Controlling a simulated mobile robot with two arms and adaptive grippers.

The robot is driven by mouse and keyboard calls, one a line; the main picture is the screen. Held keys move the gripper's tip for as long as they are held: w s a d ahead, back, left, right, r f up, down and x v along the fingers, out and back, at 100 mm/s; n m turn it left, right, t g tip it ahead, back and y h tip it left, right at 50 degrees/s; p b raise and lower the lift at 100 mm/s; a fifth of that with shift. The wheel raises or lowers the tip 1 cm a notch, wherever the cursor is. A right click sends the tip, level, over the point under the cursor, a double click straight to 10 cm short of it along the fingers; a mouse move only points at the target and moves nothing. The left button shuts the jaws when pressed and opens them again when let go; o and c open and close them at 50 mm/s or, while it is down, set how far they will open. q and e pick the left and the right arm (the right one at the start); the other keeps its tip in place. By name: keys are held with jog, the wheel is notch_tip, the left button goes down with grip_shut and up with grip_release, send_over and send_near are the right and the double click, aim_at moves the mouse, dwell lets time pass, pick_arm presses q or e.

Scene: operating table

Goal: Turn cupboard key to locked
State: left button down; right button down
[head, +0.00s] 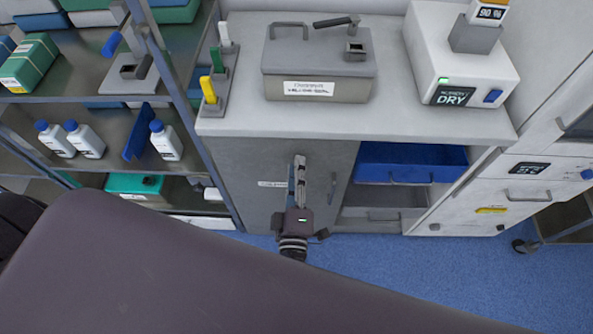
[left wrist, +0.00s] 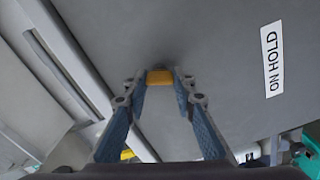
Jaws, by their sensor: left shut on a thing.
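The grey cupboard door (head: 240,190) is below the countertop, and it looks closed. It also fills the left wrist view (left wrist: 215,50), with a white "ON HOLD" label (left wrist: 272,60). The yellow cupboard key (left wrist: 160,77) sits at the door face, between the blue-padded fingertips of my left gripper (left wrist: 160,84), which is shut on it. In the head view my left gripper (head: 299,170) is up against the door near its right edge and hides the key. Whether the lock is turned cannot be told. My right gripper is not in view.
A grey lidded box (head: 318,90), a white dryer unit (head: 460,60) and a rack with coloured tags (head: 215,85) stand on the countertop (head: 390,120). A blue bin (head: 410,165) is in the open bay right of the door. Shelves with white bottles (head: 85,140) stand left.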

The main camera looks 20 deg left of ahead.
pick_arm(q)
jog(key=shift+f+n+b, duration=0.1)
jog(key=shift+n+b, duration=0.65)
jog(key=shift+n, duration=1.45)
jog(key=c, duration=1.6)
grip_release()
jog(key=v, duration=1.2)
